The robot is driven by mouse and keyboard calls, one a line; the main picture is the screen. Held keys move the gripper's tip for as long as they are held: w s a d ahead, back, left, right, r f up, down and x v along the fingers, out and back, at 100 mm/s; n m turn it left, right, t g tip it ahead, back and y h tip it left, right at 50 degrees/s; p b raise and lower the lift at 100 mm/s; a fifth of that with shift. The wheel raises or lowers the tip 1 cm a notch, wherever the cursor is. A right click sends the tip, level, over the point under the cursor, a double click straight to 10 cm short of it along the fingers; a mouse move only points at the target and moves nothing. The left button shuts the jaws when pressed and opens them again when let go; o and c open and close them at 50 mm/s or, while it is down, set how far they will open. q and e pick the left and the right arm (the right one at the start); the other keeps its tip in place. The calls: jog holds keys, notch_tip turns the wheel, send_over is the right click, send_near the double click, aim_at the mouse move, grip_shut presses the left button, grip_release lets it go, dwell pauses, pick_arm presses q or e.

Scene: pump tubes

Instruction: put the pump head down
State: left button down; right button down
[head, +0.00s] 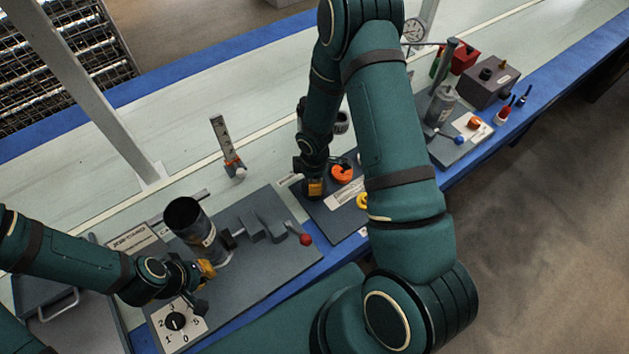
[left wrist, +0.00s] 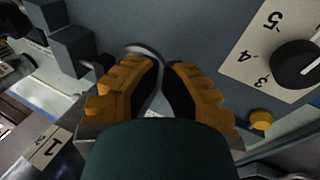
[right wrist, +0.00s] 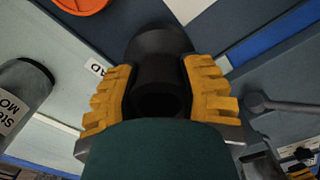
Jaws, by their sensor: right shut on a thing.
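My right gripper (head: 315,187) is low over a small dark board (head: 318,212) in the middle of the head view. In the right wrist view its yellow fingers (right wrist: 160,85) are shut on a black round part (right wrist: 158,42), which looks like the pump head. In the head view the fingers and arm mostly hide this part, and I cannot tell whether it touches the board. My left gripper (head: 203,272) is beside a grey labelled cylinder (head: 188,222) on a larger dark board. In the left wrist view its fingers (left wrist: 163,68) are nearly together, with nothing clearly between them.
An orange ring (head: 342,173) and a yellow ring (head: 362,201) lie beside the right gripper. A red-knobbed lever (head: 305,239) and a numbered dial (head: 177,321) are on the larger board. A grey block (head: 488,83) stands at the right.

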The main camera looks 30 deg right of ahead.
jog(key=shift+r, duration=0.1)
pick_arm(q)
jog(key=shift+f, duration=0.15)
pick_arm(e)
jog(key=c, duration=0.6)
grip_release()
pick_arm(q)
jog(key=shift+r, duration=0.2)
jog(key=r+p, duration=0.3)
jog(key=shift+s, duration=0.35)
pick_arm(e)
notch_tip(320, 180, up, 12)
jog(key=shift+r, duration=0.1)
